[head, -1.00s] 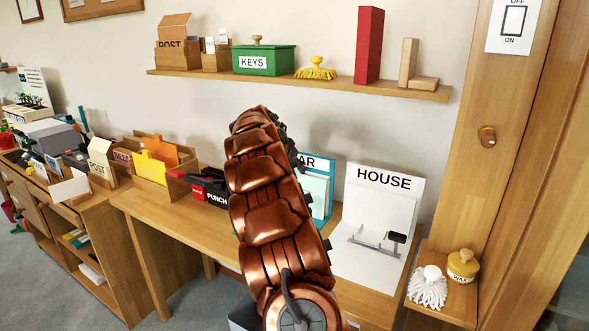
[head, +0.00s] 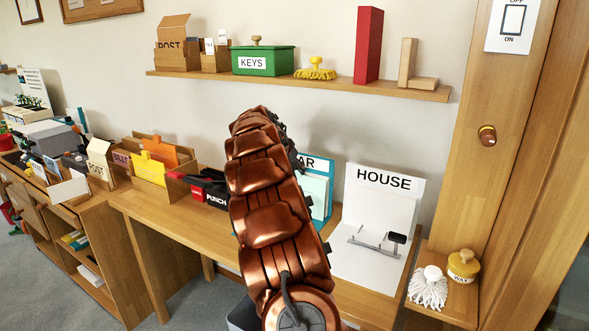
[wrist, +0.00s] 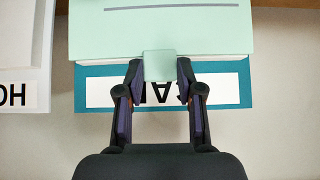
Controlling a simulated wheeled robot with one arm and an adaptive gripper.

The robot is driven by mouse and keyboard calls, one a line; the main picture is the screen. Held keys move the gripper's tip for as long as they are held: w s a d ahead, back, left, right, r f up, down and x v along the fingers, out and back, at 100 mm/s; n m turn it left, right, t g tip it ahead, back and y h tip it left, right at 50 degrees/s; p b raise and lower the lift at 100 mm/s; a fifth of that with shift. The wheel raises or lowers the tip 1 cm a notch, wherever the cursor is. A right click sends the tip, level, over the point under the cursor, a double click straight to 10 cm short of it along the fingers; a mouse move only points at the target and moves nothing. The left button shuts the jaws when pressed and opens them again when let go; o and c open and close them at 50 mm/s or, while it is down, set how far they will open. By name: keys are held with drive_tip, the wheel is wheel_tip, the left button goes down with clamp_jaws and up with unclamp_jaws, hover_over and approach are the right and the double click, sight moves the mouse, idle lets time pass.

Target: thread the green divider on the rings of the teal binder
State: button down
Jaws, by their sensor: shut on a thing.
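The teal binder (head: 319,161) stands on the desk against the wall, its label ending in "AR". My arm hides its left part. In the wrist view the binder (wrist: 240,72) appears upside down, with its white label partly behind my fingers. The pale green divider (wrist: 170,32) lies in front of the binder's upper part, with a grey line across it and a small tab (wrist: 159,65). My gripper (wrist: 159,72) is shut on this tab. The rings are not in view, so I cannot tell how the divider sits on them.
A white binder marked HOUSE (head: 385,190) stands just right of the teal one. A black and red punch (head: 205,187) lies left of my arm. A wall shelf (head: 300,83) with several objects hangs above. A wax pot (head: 463,263) and white mop head (head: 428,288) stand at right.

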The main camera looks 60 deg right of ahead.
drive_tip(key=c, duration=0.7)
unclamp_jaws()
drive_tip(key=shift+o, duration=0.2)
drive_tip(key=o, duration=0.5)
drive_tip(key=shift+r, duration=0.1)
wheel_tip(320, 180, up, 8)
drive_tip(key=p, duration=0.2)
drive_tip(key=shift+p, duration=0.35)
drive_tip(key=shift+a, duration=0.1)
idle(0.4)
